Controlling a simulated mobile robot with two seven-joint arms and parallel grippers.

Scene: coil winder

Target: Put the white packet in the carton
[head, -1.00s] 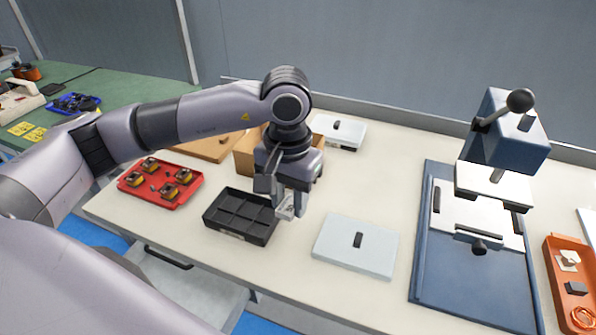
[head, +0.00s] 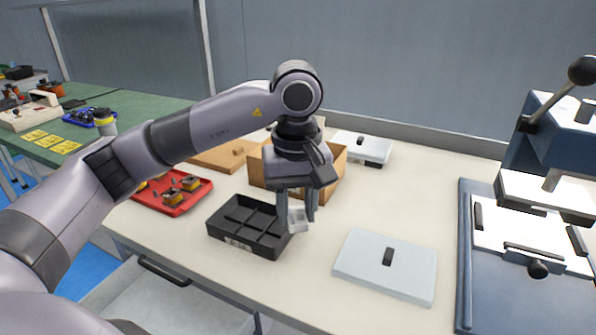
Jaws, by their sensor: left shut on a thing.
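The white packet (head: 299,218) is between the fingers of my left gripper (head: 297,212). The gripper points down and is shut on it, beside the right edge of the black compartment tray (head: 222,238). The fingers hide part of the packet. The open brown carton (head: 335,177) stands just behind the gripper, and my wrist hides part of its front and opening. My right gripper does not show.
A red tray (head: 190,201) with several coils is at the left. Another white box (head: 372,147) is behind the carton. Table between is clear.

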